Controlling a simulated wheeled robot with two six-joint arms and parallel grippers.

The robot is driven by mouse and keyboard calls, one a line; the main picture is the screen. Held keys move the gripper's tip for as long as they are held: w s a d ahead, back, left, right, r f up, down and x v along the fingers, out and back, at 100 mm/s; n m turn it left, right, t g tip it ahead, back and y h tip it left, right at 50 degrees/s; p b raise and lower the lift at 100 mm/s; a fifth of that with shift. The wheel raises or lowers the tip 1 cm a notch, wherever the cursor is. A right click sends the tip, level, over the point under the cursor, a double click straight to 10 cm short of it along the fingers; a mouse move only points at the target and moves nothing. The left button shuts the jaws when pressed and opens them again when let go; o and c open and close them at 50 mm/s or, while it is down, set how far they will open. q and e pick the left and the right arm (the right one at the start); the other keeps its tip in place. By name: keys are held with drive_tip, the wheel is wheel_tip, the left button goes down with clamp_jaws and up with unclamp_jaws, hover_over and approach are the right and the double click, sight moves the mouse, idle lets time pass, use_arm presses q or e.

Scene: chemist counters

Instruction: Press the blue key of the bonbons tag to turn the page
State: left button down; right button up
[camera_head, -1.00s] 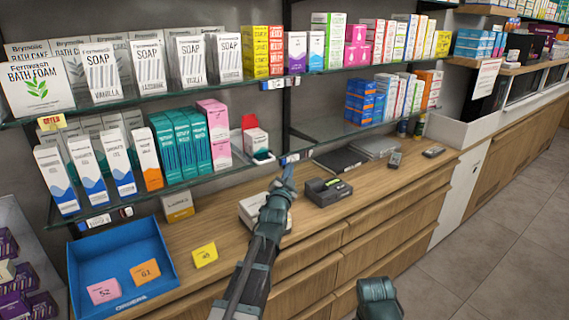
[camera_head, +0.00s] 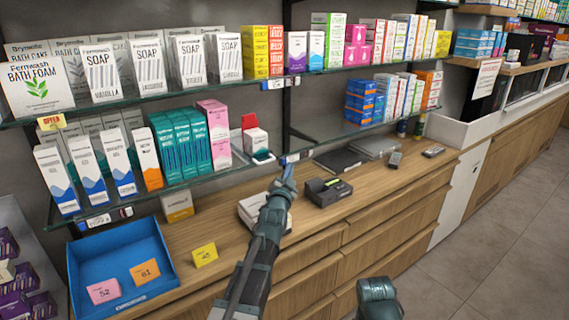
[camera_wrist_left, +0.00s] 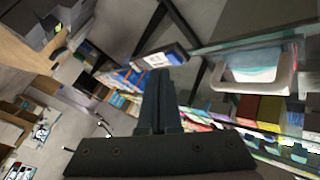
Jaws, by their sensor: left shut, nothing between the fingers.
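A small electronic shelf tag (camera_head: 294,157) hangs on the front edge of the lower glass shelf, near the middle of the head view. Its lettering is too small to read, so I cannot confirm that it is the bonbons one. In the left wrist view the tag (camera_wrist_left: 158,57) is dark with a white display and a blue patch at its right end. My left gripper (camera_head: 287,172) is shut and empty, its tip just below the tag. In the left wrist view its fingers (camera_wrist_left: 160,80) reach up close to the tag; I cannot tell whether they touch.
Other tags hang on the upper shelf edge (camera_head: 273,85) and at the lower left (camera_head: 108,217). A black device (camera_head: 328,191) and a white box (camera_head: 249,210) stand on the wooden counter below. A blue tray (camera_head: 82,268) lies at the left.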

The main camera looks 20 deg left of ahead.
use_arm(q)
drive_tip(key=shift+w, duration=0.1)
drive_tip(key=shift+w+a, duration=0.15)
drive_tip(key=shift+a, duration=0.2)
drive_tip(key=shift+w+a, duration=0.3)
drive_tip(key=shift+a, duration=0.05)
idle(0.8)
drive_tip(key=shift+s+d, duration=0.55)
drive_tip(key=shift+d, duration=0.15)
drive_tip(key=shift+s+d, duration=0.8)
drive_tip(key=shift+d, duration=0.2)
drive_tip(key=shift+s+d, duration=0.75)
drive_tip(key=shift+d, duration=0.2)
